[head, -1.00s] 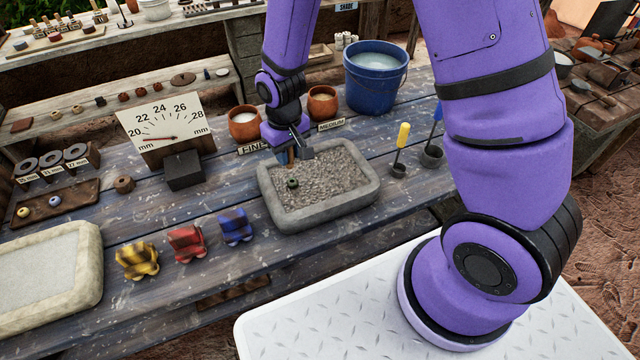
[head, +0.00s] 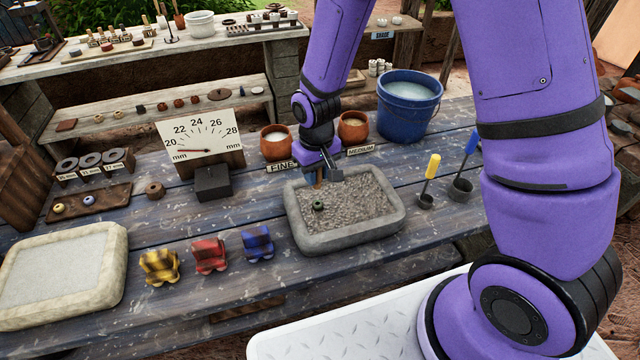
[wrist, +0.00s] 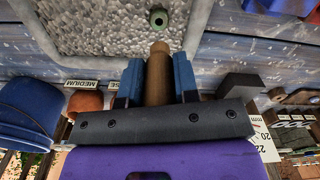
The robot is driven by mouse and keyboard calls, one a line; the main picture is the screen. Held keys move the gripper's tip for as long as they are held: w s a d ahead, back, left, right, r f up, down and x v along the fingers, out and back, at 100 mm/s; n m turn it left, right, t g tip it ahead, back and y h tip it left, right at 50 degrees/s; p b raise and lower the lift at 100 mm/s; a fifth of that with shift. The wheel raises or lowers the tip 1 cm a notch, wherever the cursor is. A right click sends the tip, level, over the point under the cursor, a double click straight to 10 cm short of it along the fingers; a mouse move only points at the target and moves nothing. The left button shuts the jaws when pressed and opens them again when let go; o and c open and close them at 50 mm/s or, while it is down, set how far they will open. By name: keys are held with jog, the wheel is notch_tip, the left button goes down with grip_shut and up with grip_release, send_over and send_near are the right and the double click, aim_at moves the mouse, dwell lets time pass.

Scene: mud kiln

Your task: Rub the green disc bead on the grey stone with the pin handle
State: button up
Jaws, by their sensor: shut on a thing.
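The green disc bead (head: 318,205) sits on the left part of the rough surface of the grey stone (head: 352,240), a shallow slab with a raised rim. It also shows in the wrist view (wrist: 158,18). My gripper (head: 322,178) is over the stone's back-left rim. In the wrist view, its blue fingers (wrist: 156,85) are shut on the brown pin handle (wrist: 157,78). The handle points toward the bead. Whether a thin pin joins the handle to the bead is too small to tell.
A pale slab (head: 118,285) lies at the left. Yellow, red (head: 209,256) and blue cloths stand in front. A dial gauge (head: 203,138), clay pots (head: 276,143), a blue bucket (head: 405,108) and holders with yellow and blue handles (head: 433,167) surround the grey stone.

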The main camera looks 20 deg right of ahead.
aim_at(318, 185)
jog(key=shift+f, duration=2.05)
jog(key=shift+f, duration=1.1)
dwell(0.9)
jog(key=shift+d, duration=7.6)
jog(key=shift+a, duration=4)
